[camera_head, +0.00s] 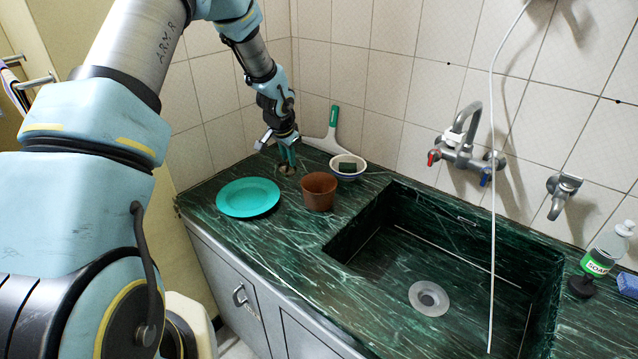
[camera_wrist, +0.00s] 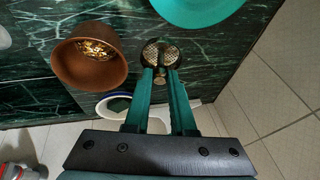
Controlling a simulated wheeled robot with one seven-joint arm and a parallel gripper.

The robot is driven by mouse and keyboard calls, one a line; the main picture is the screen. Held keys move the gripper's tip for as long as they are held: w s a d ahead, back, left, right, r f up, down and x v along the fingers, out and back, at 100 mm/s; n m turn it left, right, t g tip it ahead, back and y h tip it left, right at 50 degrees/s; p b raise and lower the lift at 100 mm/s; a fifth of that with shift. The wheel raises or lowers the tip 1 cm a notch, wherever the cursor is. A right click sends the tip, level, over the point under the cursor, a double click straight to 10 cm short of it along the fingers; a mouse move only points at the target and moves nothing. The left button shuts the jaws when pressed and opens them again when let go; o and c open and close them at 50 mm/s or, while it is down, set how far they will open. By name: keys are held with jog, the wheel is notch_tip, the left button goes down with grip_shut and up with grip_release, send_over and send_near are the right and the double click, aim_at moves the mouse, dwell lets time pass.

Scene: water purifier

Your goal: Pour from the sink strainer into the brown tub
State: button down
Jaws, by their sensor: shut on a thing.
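My gripper (camera_head: 287,158) is shut on the small round metal sink strainer (camera_head: 285,169), above the counter between the teal plate and the brown tub. In the wrist view the gripper's green fingers (camera_wrist: 160,76) pinch the strainer's knob, and its mesh (camera_wrist: 161,52) shows between their tips; whether anything lies in it I cannot tell. The brown tub (camera_head: 319,194) stands upright on the counter, just right of the strainer. In the wrist view the tub (camera_wrist: 88,72) has golden-brown bits (camera_wrist: 97,48) inside. The strainer is beside the tub, not over its mouth.
A teal plate (camera_head: 236,203) lies left of the tub. A white bowl (camera_head: 349,176) with a dark sponge stands behind it, near a squeegee (camera_head: 331,135) against the wall. The sink basin (camera_head: 405,262) opens to the right, with a tap (camera_head: 462,145) above.

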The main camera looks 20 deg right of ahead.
aim_at(283, 164)
jog(key=shift+w+a+f+g+h, duration=0.15)
jog(key=shift+w+a+g+h, duration=0.3)
jog(key=shift+w+a, duration=0.2)
jog(key=shift+w+a+f+g+h, duration=0.1)
jog(key=shift+w+a+g+h, duration=0.25)
jog(key=shift+w+a+g, duration=0.3)
jog(key=shift+d, duration=0.15)
jog(key=shift+w+b, duration=0.1)
jog(key=shift+b, duration=0.4)
